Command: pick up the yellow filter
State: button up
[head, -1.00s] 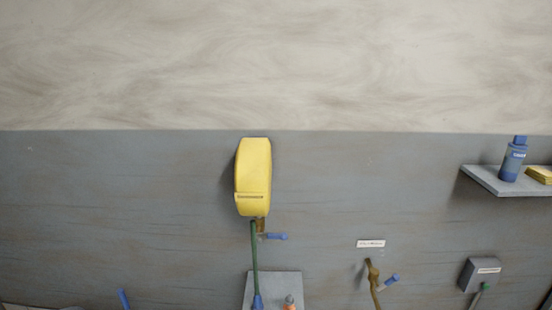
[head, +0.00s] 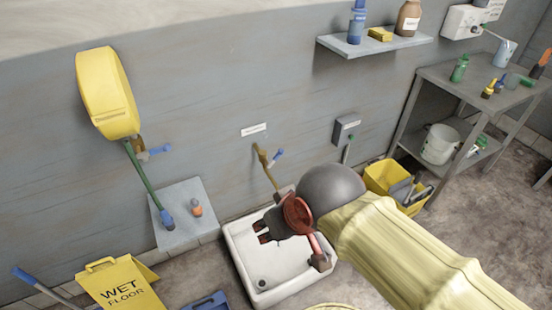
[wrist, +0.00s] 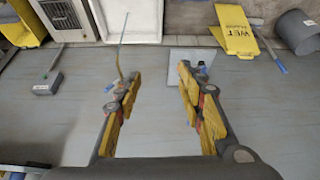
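No object in view is plainly the yellow filter. Candidates are a flat yellow block (head: 380,34) on the wall shelf and a yellow round rim (head: 333,307), cut off at the bottom edge of the head view. I cannot tell whether either is the filter. My gripper (head: 263,231) shows in the head view in front of the white sink, well away from the shelf. In the wrist view my gripper (wrist: 156,74) has its two yellow-padded fingers spread, with nothing held between them.
A wall shelf (head: 345,46) holds bottles. A grey metal table (head: 440,75) stands at right, with a yellow bucket (head: 377,176) near it. The white sink (head: 240,250) is below my gripper. A wet floor sign (head: 122,287) and yellow hose housing (head: 105,90) are at left.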

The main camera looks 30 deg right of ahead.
aim_at(488, 91)
jog(key=z, duration=2.4)
